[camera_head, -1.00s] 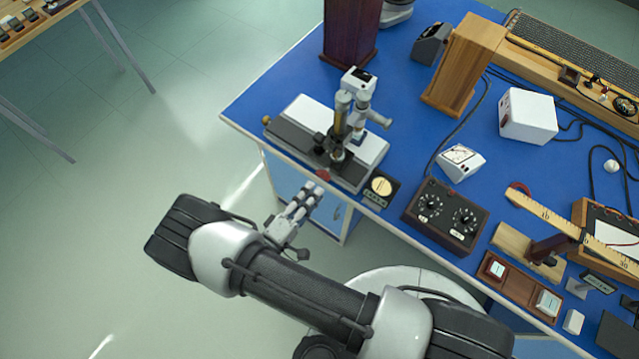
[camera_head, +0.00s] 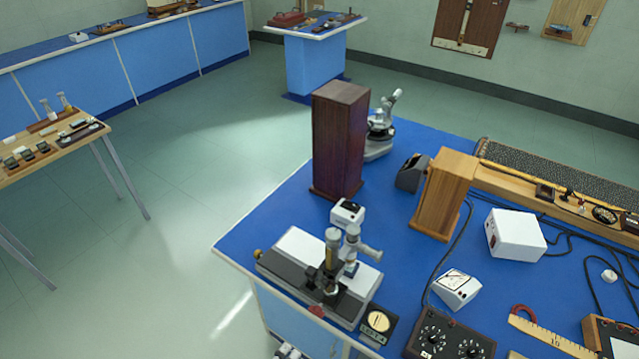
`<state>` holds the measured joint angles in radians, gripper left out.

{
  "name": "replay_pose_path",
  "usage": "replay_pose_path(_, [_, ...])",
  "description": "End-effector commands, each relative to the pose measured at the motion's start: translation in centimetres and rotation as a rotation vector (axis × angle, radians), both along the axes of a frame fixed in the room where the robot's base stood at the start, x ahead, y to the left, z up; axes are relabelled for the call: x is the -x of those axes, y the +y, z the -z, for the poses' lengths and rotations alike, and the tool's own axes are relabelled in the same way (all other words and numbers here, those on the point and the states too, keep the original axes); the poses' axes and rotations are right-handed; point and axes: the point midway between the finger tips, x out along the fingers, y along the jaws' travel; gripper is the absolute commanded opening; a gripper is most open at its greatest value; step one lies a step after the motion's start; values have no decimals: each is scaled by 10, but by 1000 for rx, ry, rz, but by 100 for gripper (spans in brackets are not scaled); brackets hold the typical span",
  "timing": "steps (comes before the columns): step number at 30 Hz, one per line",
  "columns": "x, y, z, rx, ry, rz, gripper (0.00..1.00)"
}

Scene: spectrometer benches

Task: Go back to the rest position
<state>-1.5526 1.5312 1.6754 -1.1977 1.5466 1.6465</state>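Only a small part of my gripper (camera_head: 288,351) shows, at the bottom edge of the head view, below the front side of the blue bench (camera_head: 240,235). Its fingers are mostly cut off by the frame, so I cannot tell whether it is open or shut, or whether it holds anything. The rest of my arm is out of view. The microscope-like instrument (camera_head: 338,265) on a grey and white base stands at the bench's near left corner, above and apart from the gripper in the picture.
A dark wooden box (camera_head: 340,140), a wooden block (camera_head: 445,190), a white box (camera_head: 515,235), a meter (camera_head: 457,288) and a knobbed control box (camera_head: 450,335) stand on the bench. A wooden table (camera_head: 50,160) stands at left. The floor (camera_head: 170,240) between them is clear.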

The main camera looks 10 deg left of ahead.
Motion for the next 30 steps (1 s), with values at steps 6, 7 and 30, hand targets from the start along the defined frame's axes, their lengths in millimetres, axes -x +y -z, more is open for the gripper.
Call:
replay_pose_path(6, [-9, -3, -15, -11, 26, 70, 28])
replay_pose_path(7, [-13, -4, -21, -15, 37, 99, 28])
replay_pose_path(30, [-56, -190, -248, -632, 733, 945, 28])
